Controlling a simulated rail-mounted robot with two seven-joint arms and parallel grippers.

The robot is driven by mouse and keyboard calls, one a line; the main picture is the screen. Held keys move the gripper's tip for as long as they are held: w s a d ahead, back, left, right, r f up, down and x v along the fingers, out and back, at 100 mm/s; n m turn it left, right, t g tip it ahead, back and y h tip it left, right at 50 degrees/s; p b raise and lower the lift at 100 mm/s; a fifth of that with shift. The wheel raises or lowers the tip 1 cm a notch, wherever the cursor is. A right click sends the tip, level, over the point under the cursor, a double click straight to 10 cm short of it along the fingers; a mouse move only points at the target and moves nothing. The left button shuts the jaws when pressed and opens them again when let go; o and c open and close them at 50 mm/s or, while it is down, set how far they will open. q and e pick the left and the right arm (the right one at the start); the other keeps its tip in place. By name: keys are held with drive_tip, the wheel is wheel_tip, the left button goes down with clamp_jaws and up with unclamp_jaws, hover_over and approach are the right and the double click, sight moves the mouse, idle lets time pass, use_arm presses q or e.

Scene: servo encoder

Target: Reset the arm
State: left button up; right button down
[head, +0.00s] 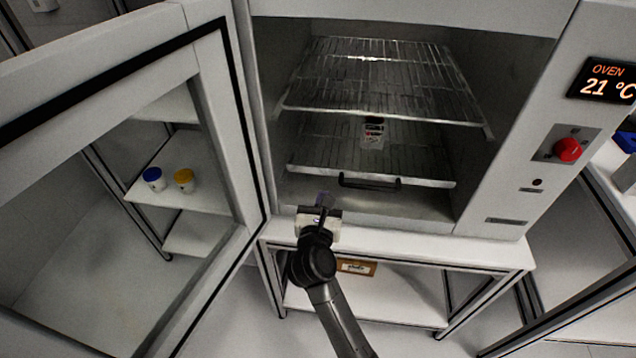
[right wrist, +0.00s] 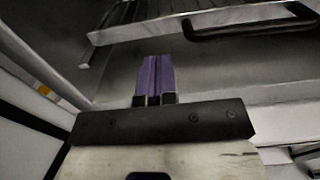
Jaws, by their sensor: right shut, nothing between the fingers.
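My right arm reaches up from the bottom of the head view. Its gripper (head: 325,199) is in front of the lower edge of the open oven (head: 480,203). In the right wrist view the two purple fingers (right wrist: 155,78) are pressed together with nothing between them. They point toward the oven's opening, below the dark handle (right wrist: 245,24) of the lower rack. My left gripper is in neither view.
The oven door (head: 245,130) stands open at the left. A small labelled item (head: 373,134) is inside the oven, around the lower rack (head: 420,172). Blue-lidded (head: 153,178) and yellow-lidded (head: 184,180) jars stand on a shelf seen through the door. A brown labelled box (head: 356,267) is below the oven.

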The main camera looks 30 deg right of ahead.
drive_tip(key=shift+s+a+r, duration=0.1)
drive_tip(key=shift+s+a, duration=0.05)
drive_tip(key=shift+a, duration=0.05)
